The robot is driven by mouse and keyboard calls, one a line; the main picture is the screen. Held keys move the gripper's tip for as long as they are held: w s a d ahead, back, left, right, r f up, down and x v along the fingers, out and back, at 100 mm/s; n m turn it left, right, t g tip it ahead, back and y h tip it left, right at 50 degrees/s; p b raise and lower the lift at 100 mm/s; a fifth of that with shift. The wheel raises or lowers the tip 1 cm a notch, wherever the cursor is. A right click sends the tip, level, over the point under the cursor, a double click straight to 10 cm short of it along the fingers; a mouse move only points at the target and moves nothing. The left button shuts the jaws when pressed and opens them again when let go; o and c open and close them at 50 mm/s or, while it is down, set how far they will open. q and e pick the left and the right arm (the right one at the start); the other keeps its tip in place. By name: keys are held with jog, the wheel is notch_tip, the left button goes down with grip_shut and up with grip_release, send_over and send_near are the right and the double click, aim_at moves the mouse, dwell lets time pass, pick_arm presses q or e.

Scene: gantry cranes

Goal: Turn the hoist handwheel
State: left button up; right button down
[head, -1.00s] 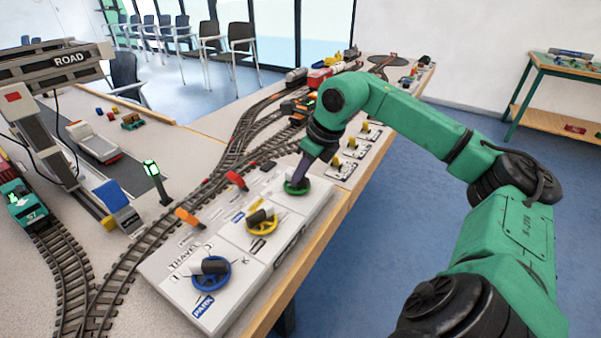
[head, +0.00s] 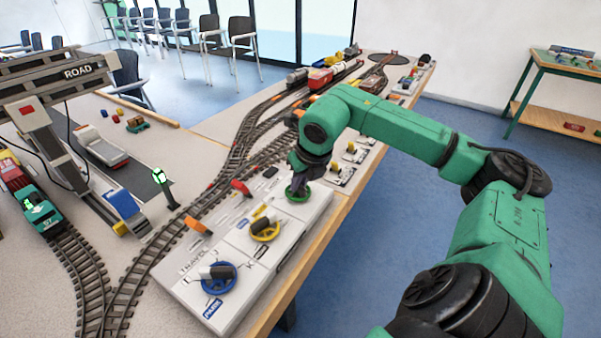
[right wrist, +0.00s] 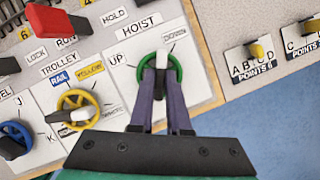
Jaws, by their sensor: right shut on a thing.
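The green hoist handwheel (head: 299,195) is at the far end of the white control panel (head: 190,262). In the right wrist view the wheel (right wrist: 178,74) sits under the HOIST label, with UP to its left and DOWN to its right. Its white-ended bar (right wrist: 162,59) points up the picture, between the two words. My right gripper (right wrist: 164,96) reaches over the wheel and is shut on its middle bar, one finger on each side. In the head view the right gripper (head: 298,184) partly hides the wheel. My left gripper is not in view.
The yellow trolley wheel (head: 265,229) and blue travel wheel (head: 218,278) are nearer on the panel. Red (head: 240,187) and orange (head: 198,226) levers stand along its left side. Points levers (head: 350,157) lie beyond it. The gantry crane (head: 50,140) and tracks are left.

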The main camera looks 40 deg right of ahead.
jog(key=shift+a+r+m+h+p, duration=0.1)
jog(key=shift+r+m+h+p, duration=0.25)
jog(key=shift+m, duration=0.45)
jog(key=shift+w+f+m+h+p, duration=0.15)
jog(key=shift+m+h+p, duration=0.1)
jog(key=shift+m, duration=0.3)
jog(key=shift+s+f+m+h+p, duration=0.1)
jog(key=shift+m+p, duration=0.1)
jog(key=shift+m, duration=0.35)
jog(key=c, duration=0.9)
grip_release()
jog(key=v, duration=0.4)
jog(key=p+v, duration=0.1)
jog(key=v, duration=0.4)
jog(key=p+v, duration=0.1)
jog(key=v, duration=0.4)
jog(key=shift+w+a+r, duration=0.2)
jog(key=shift+r, duration=0.1)
